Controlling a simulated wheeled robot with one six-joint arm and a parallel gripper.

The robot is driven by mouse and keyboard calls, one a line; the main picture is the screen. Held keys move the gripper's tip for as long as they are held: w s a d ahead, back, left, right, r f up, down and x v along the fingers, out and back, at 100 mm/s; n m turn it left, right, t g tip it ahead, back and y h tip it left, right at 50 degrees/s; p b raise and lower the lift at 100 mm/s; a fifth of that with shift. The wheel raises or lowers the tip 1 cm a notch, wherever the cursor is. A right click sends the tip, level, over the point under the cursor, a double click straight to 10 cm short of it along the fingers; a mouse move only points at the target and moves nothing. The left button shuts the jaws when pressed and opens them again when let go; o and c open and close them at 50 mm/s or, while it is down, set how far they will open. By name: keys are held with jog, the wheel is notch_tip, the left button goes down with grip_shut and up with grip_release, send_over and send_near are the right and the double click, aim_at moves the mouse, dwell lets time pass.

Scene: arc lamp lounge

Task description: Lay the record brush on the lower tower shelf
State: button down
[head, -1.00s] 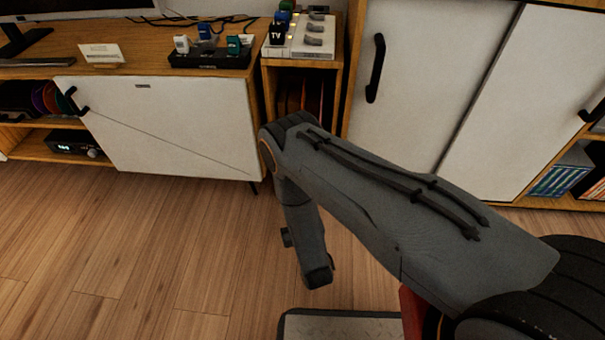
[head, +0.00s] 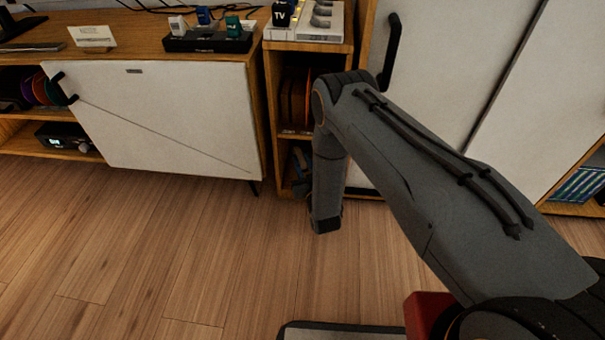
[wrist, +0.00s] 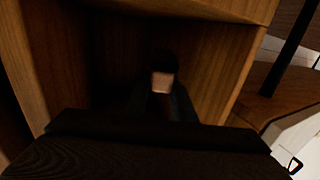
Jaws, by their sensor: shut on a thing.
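A wide dark bar with a grained face, which I take to be the record brush (wrist: 150,150), spans the bottom of the wrist view, close to the camera. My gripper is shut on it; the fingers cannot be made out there. In the head view my own arm hides the brush and most of the gripper. The narrow wooden tower (head: 272,110) has an upper opening with records and a lower opening. The lower tower shelf (head: 287,190) is partly hidden by my forearm. The wrist view looks into a shadowed wooden compartment (wrist: 215,75), with the brush at its mouth.
A dark object with a pale end (wrist: 163,82) shows deeper in the compartment; I cannot tell what it is. A white-fronted cabinet (head: 165,120) stands left of the tower, and sliding white doors (head: 450,70) right. The wooden floor (head: 180,240) in front is clear.

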jog(key=shift+w+f+b, duration=0.15)
jog(key=shift+f+b, duration=0.8)
jog(key=shift+f, duration=0.4)
jog(key=shift+w+f+b, duration=0.1)
jog(key=shift+f+b, duration=0.8)
jog(key=shift+f, duration=0.4)
jog(key=shift+f, duration=0.3)
jog(key=shift+f, duration=0.2)
jog(key=shift+b, duration=0.3)
jog(key=c, duration=1.5)
grip_release()
jog(key=shift+r, duration=0.1)
jog(key=shift+r+p, duration=0.2)
jog(key=shift+p, duration=0.1)
jog(key=p+v, duration=0.5)
jog(key=v, duration=0.7)
jog(key=shift+r, duration=0.2)
